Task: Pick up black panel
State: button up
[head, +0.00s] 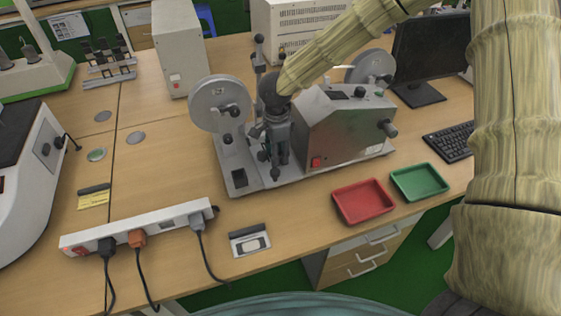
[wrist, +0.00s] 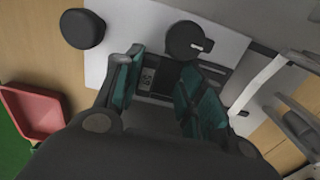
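My gripper (head: 275,172) hangs in front of the grey reel machine (head: 340,130) in the head view, pointing down. In the wrist view its two teal-padded fingers (wrist: 162,92) are apart, with no object clearly held between them. A small dark panel with a pale marking (wrist: 147,77) shows beyond and between the fingers; I cannot tell whether it is the black panel. A dark rectangle (head: 239,179) lies on the machine's base at the left. Two small black-topped items lie on the desk, one with yellow (head: 94,196) and one with a pale label (head: 250,241).
A red tray (head: 363,201) and a green tray (head: 419,182) sit right of the machine near the desk edge. A white power strip (head: 140,228) with cables lies front left. A monitor (head: 428,55) and keyboard (head: 450,141) stand right.

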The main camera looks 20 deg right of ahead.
grip_shut()
notch_tip(320, 180, up, 10)
dwell(0.6)
jog(key=shift+f, duration=0.15)
jog(key=shift+f, duration=3.35)
